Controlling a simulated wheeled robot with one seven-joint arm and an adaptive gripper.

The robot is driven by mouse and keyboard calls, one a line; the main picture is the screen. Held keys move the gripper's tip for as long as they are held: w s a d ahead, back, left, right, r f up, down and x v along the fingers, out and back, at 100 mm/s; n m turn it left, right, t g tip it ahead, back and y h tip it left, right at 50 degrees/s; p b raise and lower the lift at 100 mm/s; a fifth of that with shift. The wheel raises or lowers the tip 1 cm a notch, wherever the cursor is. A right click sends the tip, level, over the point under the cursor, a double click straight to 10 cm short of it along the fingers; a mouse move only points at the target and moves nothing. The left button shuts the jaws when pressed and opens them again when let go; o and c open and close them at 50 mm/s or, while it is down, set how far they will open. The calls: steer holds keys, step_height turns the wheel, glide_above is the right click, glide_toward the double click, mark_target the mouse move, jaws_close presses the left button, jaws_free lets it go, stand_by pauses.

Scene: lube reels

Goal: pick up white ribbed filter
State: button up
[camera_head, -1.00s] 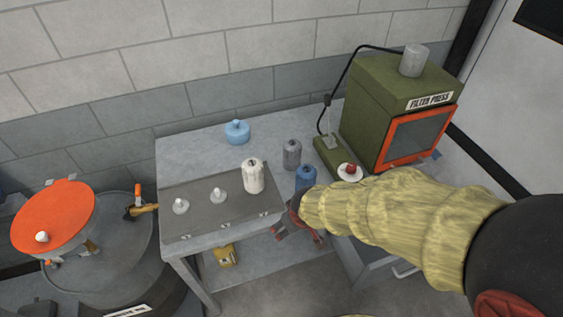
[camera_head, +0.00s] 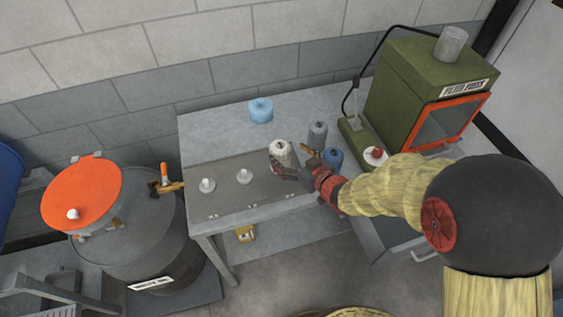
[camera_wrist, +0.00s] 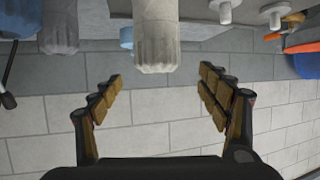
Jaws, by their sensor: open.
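The white ribbed filter (camera_head: 281,152) stands upright on the grey metal plate of the workbench, near the plate's right end. My gripper (camera_head: 290,168) is at its near side in the head view and covers its lower part. In the wrist view the white ribbed filter (camera_wrist: 156,35) hangs into the picture from the top, between and ahead of the two fingers of my gripper (camera_wrist: 158,85). The fingers are spread wide and empty. I see no finger touching the filter.
A grey filter (camera_head: 317,135) and a blue filter (camera_head: 332,158) stand close to the right. A light blue filter (camera_head: 261,111) stands behind. The green filter press (camera_head: 420,90) is at the right, and an orange-topped drum (camera_head: 130,230) at the left.

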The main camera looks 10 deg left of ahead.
mark_target(285, 152)
steer(key=x, duration=0.4)
steer(key=shift+w+d+f, duration=0.1)
steer(key=shift+w+f, duration=0.05)
steer(key=shift+f, duration=0.3)
steer(key=shift+w+a+f, duration=0.2)
steer(key=shift+w+a, duration=0.15)
steer(key=shift+w, duration=0.05)
steer(key=shift+c, duration=1.4)
steer(key=c, duration=1.5)
steer(key=shift+r, duration=0.1)
steer(key=shift+c, duration=0.3)
